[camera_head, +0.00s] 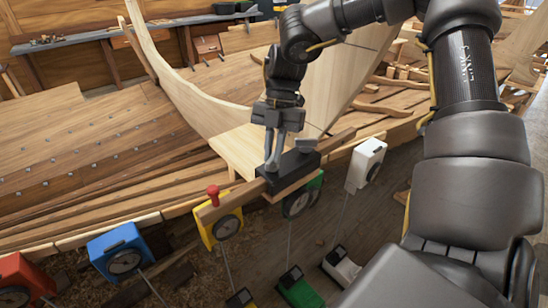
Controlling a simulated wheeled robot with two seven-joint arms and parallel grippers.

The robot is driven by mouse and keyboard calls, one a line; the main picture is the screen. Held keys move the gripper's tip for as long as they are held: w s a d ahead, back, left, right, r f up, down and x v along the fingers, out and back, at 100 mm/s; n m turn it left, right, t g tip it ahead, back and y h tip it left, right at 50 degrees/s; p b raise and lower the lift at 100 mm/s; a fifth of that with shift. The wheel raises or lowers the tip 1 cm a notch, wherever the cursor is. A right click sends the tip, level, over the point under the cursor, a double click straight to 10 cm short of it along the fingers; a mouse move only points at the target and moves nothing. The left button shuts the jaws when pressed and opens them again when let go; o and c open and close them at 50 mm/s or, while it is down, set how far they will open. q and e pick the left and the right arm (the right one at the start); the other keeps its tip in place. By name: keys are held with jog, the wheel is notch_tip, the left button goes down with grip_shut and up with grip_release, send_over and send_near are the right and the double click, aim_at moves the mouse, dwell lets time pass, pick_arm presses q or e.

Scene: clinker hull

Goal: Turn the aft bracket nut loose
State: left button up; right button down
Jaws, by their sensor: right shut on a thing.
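My right gripper (272,160) comes down from above onto a black bracket (298,171) that sits on a wooden beam (240,199) at the hull's near edge. Its fingers are shut at the top left part of the bracket, on what appears to be the aft bracket nut. The nut itself is hidden between the fingertips. A red knob (213,194) stands upright on the beam to the left, above a yellow dial box (222,224). My left gripper is not in view.
Boxes with dials line the hull's edge: red (20,279), blue (121,252), green (304,196) and white (365,164). Thin rods run down from several of them to smaller blocks on the floor. A curved wooden stem (180,88) rises behind the gripper.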

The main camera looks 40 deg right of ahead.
jog(key=shift+w+n+g, duration=0.1)
jog(key=shift+n+g, duration=0.2)
jog(key=shift+n, duration=0.6)
jog(key=shift+n+h, duration=0.3)
jog(key=shift+n, duration=0.1)
jog(key=shift+r+n+g+p, duration=0.1)
jog(key=shift+n+g+p, duration=0.45)
jog(key=shift+n, duration=0.35)
jog(key=shift+w+a+n+h+p, duration=0.1)
jog(key=shift+n+h+p, duration=0.3)
jog(key=shift+n+p, duration=0.2)
jog(key=c, duration=1.5)
grip_release()
